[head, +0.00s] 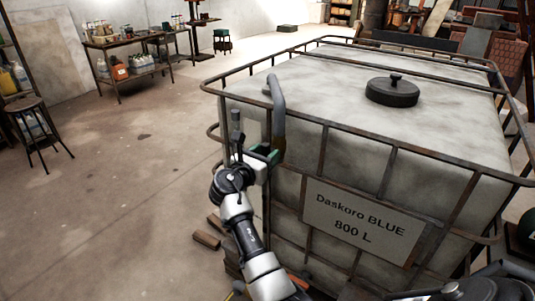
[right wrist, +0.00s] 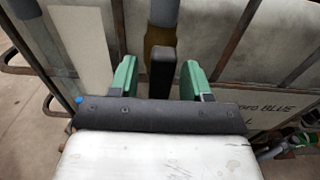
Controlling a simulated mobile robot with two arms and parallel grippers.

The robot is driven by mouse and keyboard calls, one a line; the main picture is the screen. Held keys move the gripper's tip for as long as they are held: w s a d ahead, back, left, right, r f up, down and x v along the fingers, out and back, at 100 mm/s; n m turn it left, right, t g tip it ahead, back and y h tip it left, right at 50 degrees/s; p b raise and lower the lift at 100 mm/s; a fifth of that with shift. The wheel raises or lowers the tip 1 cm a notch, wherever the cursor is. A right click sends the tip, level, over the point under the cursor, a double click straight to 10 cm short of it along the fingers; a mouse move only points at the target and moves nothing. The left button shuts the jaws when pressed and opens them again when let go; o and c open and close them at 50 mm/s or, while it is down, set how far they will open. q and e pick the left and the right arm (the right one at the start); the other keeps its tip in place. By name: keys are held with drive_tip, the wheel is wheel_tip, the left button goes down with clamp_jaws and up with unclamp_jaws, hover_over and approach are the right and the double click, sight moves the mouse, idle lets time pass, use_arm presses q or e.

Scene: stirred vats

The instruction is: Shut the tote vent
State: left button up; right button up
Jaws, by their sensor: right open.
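The tote (head: 330,100) is a large pale tank in a rusty bar cage, with a label reading Daskoro BLUE 800 L. A grey bent pipe (head: 278,100) runs down its near left corner. In the right wrist view the pipe (right wrist: 164,12) meets a brownish fitting (right wrist: 153,38), with a dark upright lever (right wrist: 162,75) in front. My right gripper (head: 262,153) is at the pipe's lower end. Its green fingers (right wrist: 158,78) are open, one on each side of the lever, with gaps showing. The lever's lower end is hidden behind the gripper body. My left gripper is not in view.
A black lid (head: 392,92) with a knob sits on top of the tote. Cage bars surround the pipe closely. Wooden blocks (head: 207,239) lie on the floor left of the tote. A stool (head: 36,130) and bench (head: 130,50) stand farther left, with clear floor between.

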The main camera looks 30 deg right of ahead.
clamp_jaws()
drive_tip(key=m, duration=0.1)
drive_tip(key=m+b, duration=0.1)
drive_tip(key=m, duration=0.1)
drive_tip(key=shift+s+d+f+m, duration=0.1)
drive_tip(key=shift+s+f+m, duration=0.05)
drive_tip(key=shift+m, duration=0.15)
drive_tip(key=m+b, duration=0.1)
drive_tip(key=m, duration=0.1)
drive_tip(key=m+b, duration=0.2)
drive_tip(key=shift+s+f+m, duration=0.15)
drive_tip(key=shift+m, duration=0.15)
drive_tip(key=m+b, duration=0.2)
drive_tip(key=m, duration=0.1)
drive_tip(key=m+b, duration=0.3)
drive_tip(key=shift+s+d+f, duration=0.1)
drive_tip(key=shift+f, duration=0.1)
drive_tip(key=shift+m+b, duration=1.35)
drive_tip(key=shift+m, duration=0.45)
drive_tip(key=shift+r, duration=0.1)
